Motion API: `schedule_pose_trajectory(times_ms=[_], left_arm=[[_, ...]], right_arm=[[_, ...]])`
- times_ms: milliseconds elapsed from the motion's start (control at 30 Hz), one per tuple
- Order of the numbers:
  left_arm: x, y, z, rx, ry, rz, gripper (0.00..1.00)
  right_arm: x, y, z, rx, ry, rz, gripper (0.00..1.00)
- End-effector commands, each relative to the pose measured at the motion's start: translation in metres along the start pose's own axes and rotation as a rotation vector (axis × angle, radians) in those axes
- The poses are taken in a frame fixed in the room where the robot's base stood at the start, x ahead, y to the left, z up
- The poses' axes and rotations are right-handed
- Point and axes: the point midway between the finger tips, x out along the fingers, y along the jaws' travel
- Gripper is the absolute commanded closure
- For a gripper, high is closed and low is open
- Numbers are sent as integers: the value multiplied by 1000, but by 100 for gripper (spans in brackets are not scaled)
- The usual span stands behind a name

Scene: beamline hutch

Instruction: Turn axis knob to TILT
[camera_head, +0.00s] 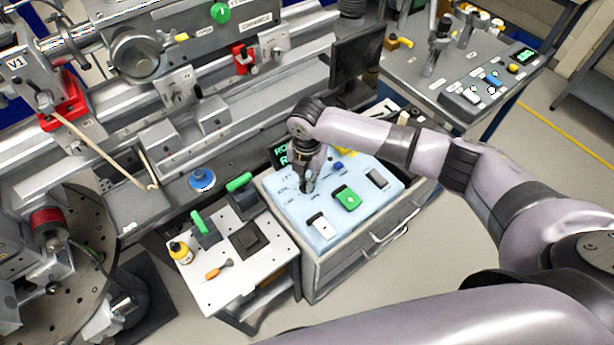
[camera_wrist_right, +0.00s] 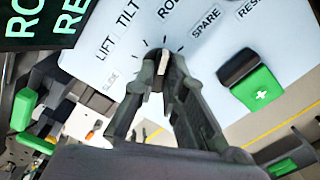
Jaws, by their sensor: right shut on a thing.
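A light blue control panel (camera_head: 345,222) tops a grey cabinet. My right gripper (camera_head: 308,186) reaches down onto its left part. In the right wrist view my right gripper (camera_wrist_right: 165,58) is shut on the axis knob (camera_wrist_right: 160,72), a small part with a pale face between the fingertips. Tick marks fan out around it, with labels reading SLIDE, LIFT, TILT (camera_wrist_right: 128,14), and one starting with RO. I cannot tell which tick the knob points at, as the fingers hide most of it. My left gripper is not in view.
A green button (camera_head: 346,198) and white and dark switches share the panel. A dark display (camera_head: 283,152) with green text stands behind it.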

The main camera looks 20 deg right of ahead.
Motion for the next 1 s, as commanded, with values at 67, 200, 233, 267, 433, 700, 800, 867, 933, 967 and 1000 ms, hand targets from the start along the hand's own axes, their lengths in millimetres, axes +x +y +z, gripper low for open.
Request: schedule_pose_trajectory(times_ms=[67,200,233,267,433,700,800,867,933,967,1000], left_arm=[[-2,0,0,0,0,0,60],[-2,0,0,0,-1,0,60],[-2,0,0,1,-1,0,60],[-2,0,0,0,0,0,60],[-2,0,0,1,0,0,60],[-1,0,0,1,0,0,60],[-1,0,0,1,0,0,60],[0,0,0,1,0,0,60],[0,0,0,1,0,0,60],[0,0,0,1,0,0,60],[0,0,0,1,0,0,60]], right_arm=[[-2,1,0,-71,0,2,100],[-1,1,0,-204,0,3,100],[-1,1,0,-233,0,3,100],[-1,1,0,-261,0,3,100],[-1,1,0,-414,0,3,100],[-1,1,0,-613,-1,2,100],[-1,1,0,-664,-1,2,100],[-1,1,0,-689,-1,2,100],[-1,1,1,-714,-1,2,100],[-1,1,0,-721,-1,2,100],[-1,1,1,-732,-2,2,100]])
